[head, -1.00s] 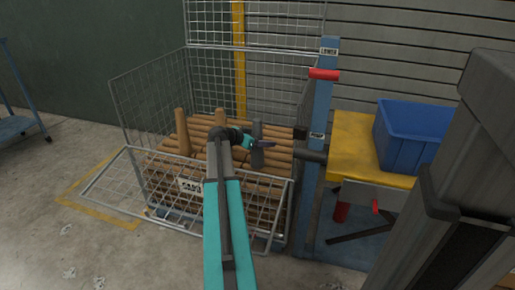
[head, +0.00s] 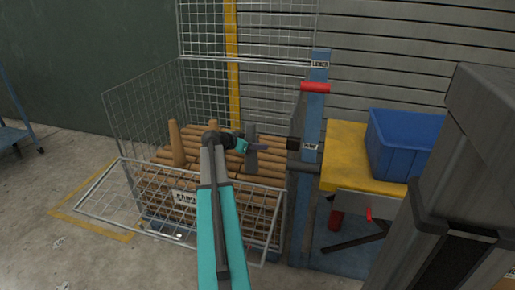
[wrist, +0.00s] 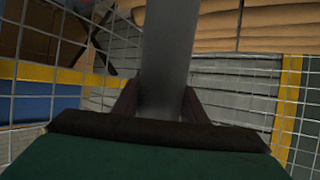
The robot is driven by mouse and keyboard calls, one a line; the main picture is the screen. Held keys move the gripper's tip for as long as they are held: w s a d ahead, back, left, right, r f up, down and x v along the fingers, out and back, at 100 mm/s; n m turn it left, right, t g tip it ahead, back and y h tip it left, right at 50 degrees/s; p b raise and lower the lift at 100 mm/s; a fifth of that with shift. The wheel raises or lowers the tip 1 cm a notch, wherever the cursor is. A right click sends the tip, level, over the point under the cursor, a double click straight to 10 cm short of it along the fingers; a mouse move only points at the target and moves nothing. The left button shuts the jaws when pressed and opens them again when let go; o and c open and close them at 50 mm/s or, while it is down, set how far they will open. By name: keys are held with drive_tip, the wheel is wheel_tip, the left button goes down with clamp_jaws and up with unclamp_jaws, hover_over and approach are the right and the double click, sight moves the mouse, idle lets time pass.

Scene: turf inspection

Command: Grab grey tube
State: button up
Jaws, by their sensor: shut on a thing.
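The grey tube (head: 251,152) stands roughly upright inside the wire cage, above the layer of brown tubes. My gripper (head: 244,147) is shut on it from the left. In the wrist view the grey tube (wrist: 167,50) runs up from between the dark fingers of my gripper (wrist: 160,103). The green gripper body hides the bottom of that view. I cannot tell from the head view whether the tube's lower end touches the brown tubes.
Brown tubes (head: 215,182) lie in the wire cage (head: 140,115), with one standing brown tube (head: 177,145) at left. A blue post (head: 316,110) with a red handle (head: 315,87) stands close on the right. Beyond it are a yellow table (head: 342,150) and a blue bin (head: 400,145).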

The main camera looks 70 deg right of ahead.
wheel_tip(320, 180, up, 7)
drive_tip(key=p, duration=0.1)
drive_tip(key=shift+p, duration=0.4)
drive_tip(key=shift+f, duration=0.1)
